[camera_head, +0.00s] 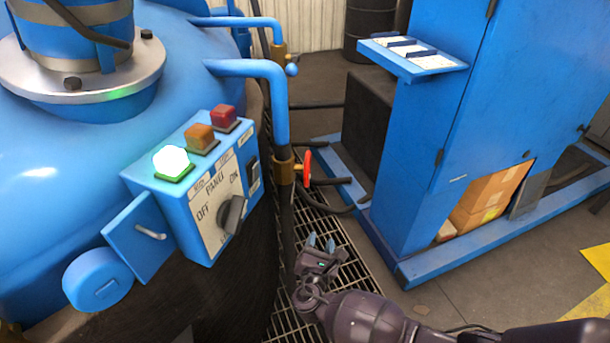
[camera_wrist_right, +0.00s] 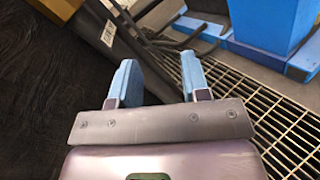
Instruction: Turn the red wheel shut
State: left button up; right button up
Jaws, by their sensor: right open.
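The red wheel (camera_head: 307,168) is small and seen nearly edge-on in the head view. It sits on a brass valve (camera_head: 285,172) at the lower end of a blue pipe (camera_head: 281,115), beside the control box. My right gripper (camera_head: 321,243) is below and slightly right of the wheel in the picture, apart from it, with its fingers pointing up. In the right wrist view the gripper (camera_wrist_right: 158,82) has its two blue fingers spread with nothing between them. I cannot make out the wheel in the wrist view. My left gripper does not show.
A blue control box (camera_head: 190,195) with a lit green button and a black knob stands left of the valve, on the large blue furnace (camera_head: 60,170). A blue cabinet (camera_head: 470,110) with a shelf stands right. Dark hoses cross the floor grating (camera_head: 340,260) between them.

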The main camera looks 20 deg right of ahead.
aim_at(307, 174)
jog(key=w+r+n+t, duration=0.1)
jog(key=w+r, duration=0.1)
jog(key=w+a+r+n+t, duration=0.1)
jog(key=w+r+n+t, duration=0.1)
jog(key=w, duration=0.1)
jog(key=w+r+n+t+h+b, duration=0.1)
jog(key=w+r+n+t, duration=0.1)
jog(key=w, duration=0.1)
jog(key=shift+a+r, duration=0.25)
jog(key=shift+r, duration=0.1)
jog(key=b+x, duration=0.1)
jog(key=x, duration=0.8)
jog(key=shift+w+d, duration=0.1)
jog(key=shift+w, duration=0.1)
jog(key=shift+r, duration=0.1)
grip_shut()
